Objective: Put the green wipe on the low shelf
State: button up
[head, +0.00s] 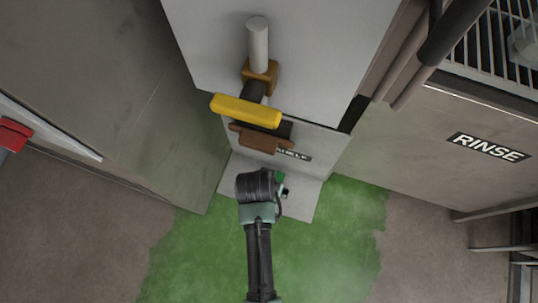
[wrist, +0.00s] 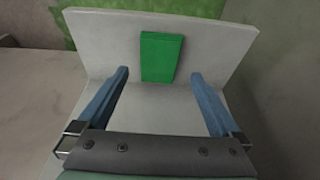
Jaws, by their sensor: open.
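The green wipe (wrist: 162,57) is a flat green rectangle resting against the pale grey surface of the low shelf (wrist: 220,50) in the wrist view. My gripper (wrist: 159,75) is open, with a blue finger on each side of the wipe and a clear gap to both. Nothing is held between the fingers. In the head view my gripper (head: 262,185) is over the low shelf (head: 300,202), below a partly hidden label. A small green patch shows beside the gripper there; I cannot tell whether it is the wipe.
A yellow bar (head: 245,111) and a brown handle-like piece (head: 262,139) stick out just above the shelf. A grey wall panel (head: 150,110) stands at left, and a panel marked RINSE (head: 488,147) at right. Green floor (head: 190,255) lies open around my arm.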

jog(key=p+v, duration=0.2)
jog(key=v, duration=0.5)
dwell(0.4)
